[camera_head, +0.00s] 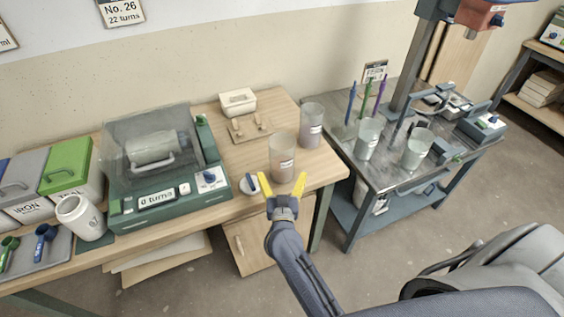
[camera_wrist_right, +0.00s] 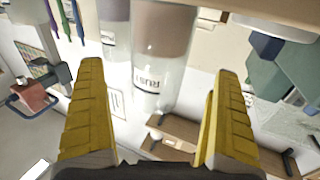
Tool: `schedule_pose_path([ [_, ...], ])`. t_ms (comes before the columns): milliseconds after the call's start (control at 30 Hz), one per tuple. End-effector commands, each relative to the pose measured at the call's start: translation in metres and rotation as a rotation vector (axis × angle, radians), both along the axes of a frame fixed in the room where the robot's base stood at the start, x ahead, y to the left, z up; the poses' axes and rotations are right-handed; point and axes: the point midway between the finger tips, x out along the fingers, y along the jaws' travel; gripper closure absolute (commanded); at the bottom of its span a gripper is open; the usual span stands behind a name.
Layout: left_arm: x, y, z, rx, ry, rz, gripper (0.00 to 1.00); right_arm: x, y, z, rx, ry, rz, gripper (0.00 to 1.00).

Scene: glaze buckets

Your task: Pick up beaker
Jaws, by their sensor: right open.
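A clear beaker (camera_head: 282,158) with a pinkish-brown content and a white label stands upright near the front right of the wooden bench. In the right wrist view the beaker (camera_wrist_right: 158,62), its label reading RUST, shows between the fingers. A second, similar labelled beaker (camera_head: 312,125) stands behind it to the right. My right gripper (camera_head: 283,182), with yellow fingers, is open just in front of the nearer beaker, one finger towards each side. It holds nothing. My left gripper is not in view.
A green tumbler machine (camera_head: 160,205) stands left on the bench. A metal cart (camera_head: 390,175) on the right carries two clear vessels and coloured sticks. A wooden rack (camera_head: 250,128) lies behind.

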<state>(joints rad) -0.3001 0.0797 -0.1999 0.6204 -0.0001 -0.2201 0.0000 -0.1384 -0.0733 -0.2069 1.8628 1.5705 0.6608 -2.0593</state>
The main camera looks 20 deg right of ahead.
Motion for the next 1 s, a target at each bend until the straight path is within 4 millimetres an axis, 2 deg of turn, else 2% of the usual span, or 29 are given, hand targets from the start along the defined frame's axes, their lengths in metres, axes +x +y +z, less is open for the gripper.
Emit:
schedule_pose_path([
  [100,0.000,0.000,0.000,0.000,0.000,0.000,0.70,0.013,-0.005,0.000,0.000,-0.001,0.000,0.00],
  [433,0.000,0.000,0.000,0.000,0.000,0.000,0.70,0.028,-0.011,-0.001,0.000,0.000,-0.001,0.00],
  [800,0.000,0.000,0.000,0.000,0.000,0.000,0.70,0.065,-0.026,-0.004,0.000,0.001,0.000,0.00],
  [1000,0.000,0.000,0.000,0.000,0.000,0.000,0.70,0.070,-0.028,-0.004,0.000,0.001,0.000,0.00],
])
